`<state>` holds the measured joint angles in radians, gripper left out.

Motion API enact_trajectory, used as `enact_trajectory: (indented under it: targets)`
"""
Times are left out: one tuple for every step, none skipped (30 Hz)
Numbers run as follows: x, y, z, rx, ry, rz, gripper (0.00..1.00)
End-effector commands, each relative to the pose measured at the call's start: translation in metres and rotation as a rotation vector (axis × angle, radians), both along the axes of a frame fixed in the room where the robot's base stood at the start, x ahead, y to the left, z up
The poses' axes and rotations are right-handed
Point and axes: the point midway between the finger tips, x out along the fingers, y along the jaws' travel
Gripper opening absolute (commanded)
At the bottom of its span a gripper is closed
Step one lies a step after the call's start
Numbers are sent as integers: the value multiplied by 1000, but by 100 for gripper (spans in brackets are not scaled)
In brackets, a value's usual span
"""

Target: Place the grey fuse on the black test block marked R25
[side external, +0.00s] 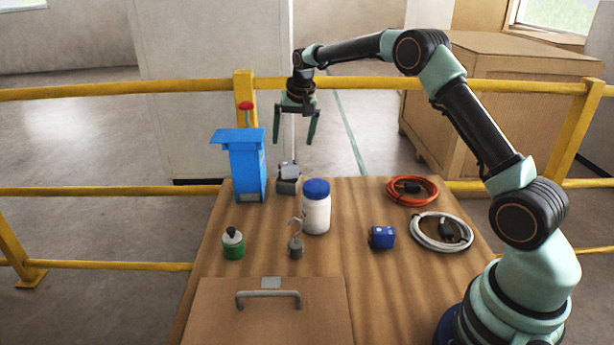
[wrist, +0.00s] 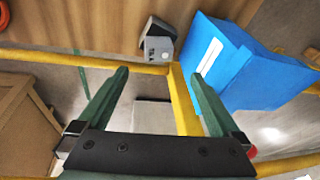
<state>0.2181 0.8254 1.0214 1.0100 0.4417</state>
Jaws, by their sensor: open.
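A small grey boxy item (side external: 288,178) stands at the back of the table, just right of a tall blue box. It has a lighter upper part and a darker lower part. In the wrist view, the grey item (wrist: 158,45) shows a pale face with small marks. I cannot tell whether it is the fuse, the test block or both. No R25 marking is readable. My gripper (side external: 295,140) is open and empty, raised above the back edge of the table, higher than the grey item. In the wrist view, both fingers (wrist: 160,74) are spread apart with nothing between them.
The tall blue box (side external: 248,170), white jar (side external: 316,212), hooked metal weight (side external: 296,247), green bottle (side external: 233,245) and small blue box (side external: 381,237) stand around. Orange (side external: 412,190) and white cable coils (side external: 441,232) lie right. A handled case (side external: 268,322) is in front; a yellow rail (side external: 180,88) runs behind.

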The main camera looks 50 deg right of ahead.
Motion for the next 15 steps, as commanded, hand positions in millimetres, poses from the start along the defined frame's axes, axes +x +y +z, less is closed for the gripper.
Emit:
enact_trajectory:
  targets:
    - [-3,1,9,-1,-1,0,100]
    - [-3,1,14,0,-2,0,100]
    - [-5,1,18,0,-1,0,100]
    - [-6,1,21,0,0,0,100]
    - [-7,1,24,0,0,0,100]
    - [-8,2,27,-1,-1,0,100]
    - [-8,2,29,0,0,0,100]
    - [-9,2,31,0,0,1,100]
    - [-10,3,34,-1,-1,4,100]
    - [-12,4,37,-2,-2,8,100]
    - [-14,6,40,-3,-5,15,100]
    - [-17,10,47,-7,-9,26,100]
    - [-21,13,52,-10,-12,36,100]
    - [-25,16,58,-14,-16,49,100]
    - [-32,22,68,-19,-23,70,100]
